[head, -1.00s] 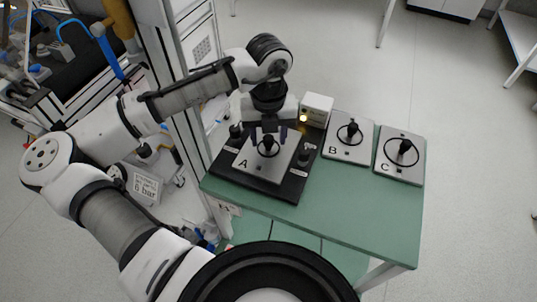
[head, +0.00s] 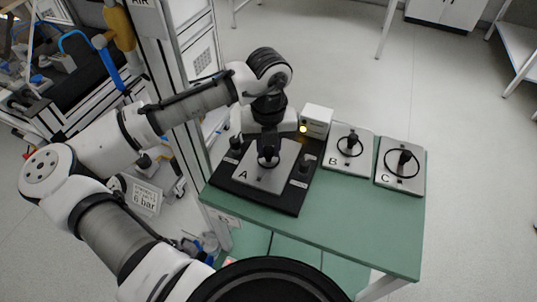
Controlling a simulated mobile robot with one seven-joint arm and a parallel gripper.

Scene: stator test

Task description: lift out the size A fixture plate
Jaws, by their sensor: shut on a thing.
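The size A fixture plate (head: 262,181) is a light grey square plate marked A. It lies in the black base (head: 288,205) on the green table. A black knob stands up from the middle of the plate. My gripper (head: 268,157) is above the plate, pointing down, and is shut on this knob. The fingers hide part of the knob. The plate looks flat in the base; I cannot tell any gap beneath it.
Plate B (head: 342,166) and plate C (head: 393,178) lie to the right on the green table (head: 350,215), each with a black ring and knob. Black clamps (head: 302,167) stand beside plate A. A white box with a lit yellow lamp (head: 316,121) stands behind.

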